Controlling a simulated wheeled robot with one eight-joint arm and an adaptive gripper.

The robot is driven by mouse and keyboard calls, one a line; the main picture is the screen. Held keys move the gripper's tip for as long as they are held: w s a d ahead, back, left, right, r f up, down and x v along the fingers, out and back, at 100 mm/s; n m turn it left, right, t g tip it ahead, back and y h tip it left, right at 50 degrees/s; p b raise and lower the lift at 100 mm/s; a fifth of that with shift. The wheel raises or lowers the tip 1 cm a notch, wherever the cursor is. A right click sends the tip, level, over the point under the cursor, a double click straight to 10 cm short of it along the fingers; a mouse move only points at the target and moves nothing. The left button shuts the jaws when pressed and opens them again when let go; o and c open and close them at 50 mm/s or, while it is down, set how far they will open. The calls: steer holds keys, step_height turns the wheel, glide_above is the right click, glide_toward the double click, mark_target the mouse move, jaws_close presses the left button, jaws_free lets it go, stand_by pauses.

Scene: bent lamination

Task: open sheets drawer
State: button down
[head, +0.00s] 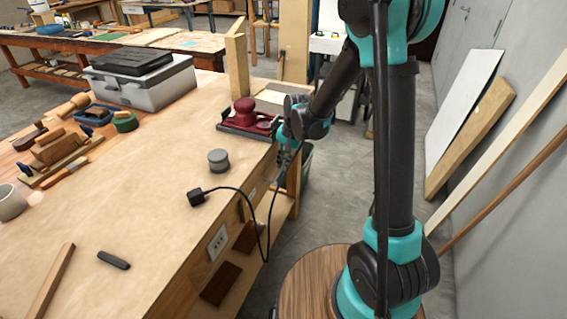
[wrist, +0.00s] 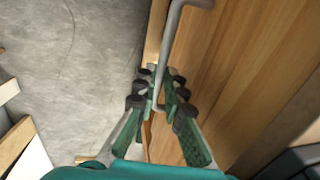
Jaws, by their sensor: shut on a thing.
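A grey metal bar handle (wrist: 166,50) stands off a wooden front (wrist: 225,60) in the wrist view. My gripper (wrist: 158,90) is closed around the lower part of this handle, with its green-sided, black-tipped fingers on both sides of it. In the head view my gripper (head: 285,152) is low at the far end of the workbench's right side, mostly hidden by my arm. The drawer's edges and any gap around it are not clear, and I see no label naming it as the sheets drawer.
The workbench top (head: 150,190) holds a red sander (head: 245,118) near my gripper, a grey round can (head: 218,160) and a black plug (head: 196,197) whose cable hangs over the edge. Boards (head: 470,140) lean on the right wall.

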steer(key=s+d, duration=0.4)
steer(key=d, duration=0.7)
steer(key=s+d, duration=0.4)
steer(key=d, duration=0.7)
steer(key=shift+d, duration=0.2)
steer(key=c, duration=1.6)
jaws_free()
steer(key=shift+s, duration=0.1)
step_height(320, 180, up, 12)
steer(key=d, duration=0.2)
steer(key=shift+s, duration=0.4)
steer(key=shift+d+f, duration=0.1)
steer(key=s+a+f+n+t+h, duration=0.2)
steer(key=s+f, duration=0.5)
steer(key=s, duration=0.4)
steer(key=shift+s+f+n+t, duration=0.2)
steer(key=shift+n+t, duration=0.5)
steer(key=shift+n, duration=0.3)
